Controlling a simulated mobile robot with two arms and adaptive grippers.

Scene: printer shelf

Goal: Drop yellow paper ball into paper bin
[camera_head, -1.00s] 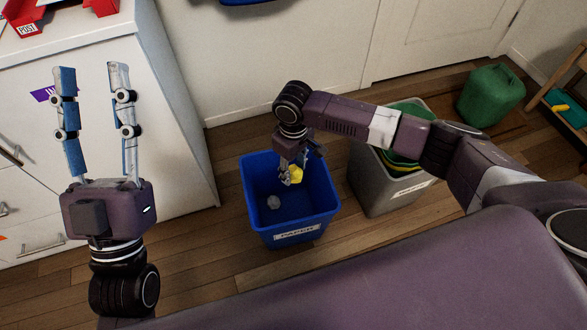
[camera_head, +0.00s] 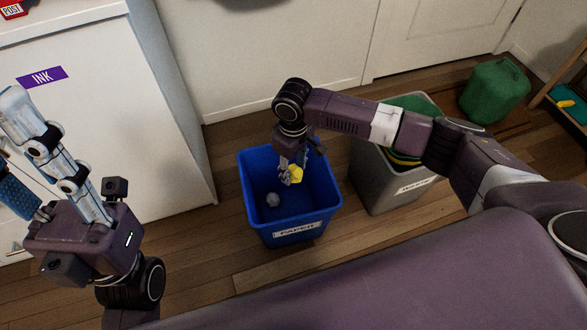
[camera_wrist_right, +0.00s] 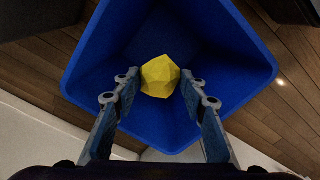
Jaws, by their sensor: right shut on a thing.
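The yellow paper ball (camera_head: 295,173) is between the fingers of my right gripper (camera_head: 290,176), which points down over the blue paper bin (camera_head: 292,228). In the right wrist view the ball (camera_wrist_right: 160,76) sits between both fingertips of the right gripper (camera_wrist_right: 158,84), with the blue bin (camera_wrist_right: 100,70) open behind it. A grey crumpled ball (camera_head: 273,199) lies inside the bin. My left gripper (camera_head: 20,150) is at the left edge, its fingers spread apart and partly cut off, with nothing visible between them.
A grey bin (camera_head: 380,190) with green and yellow contents stands right of the blue bin, under my right arm. A green container (camera_head: 494,93) stands farther right. A white cabinet (camera_head: 150,120) with an INK label is at left.

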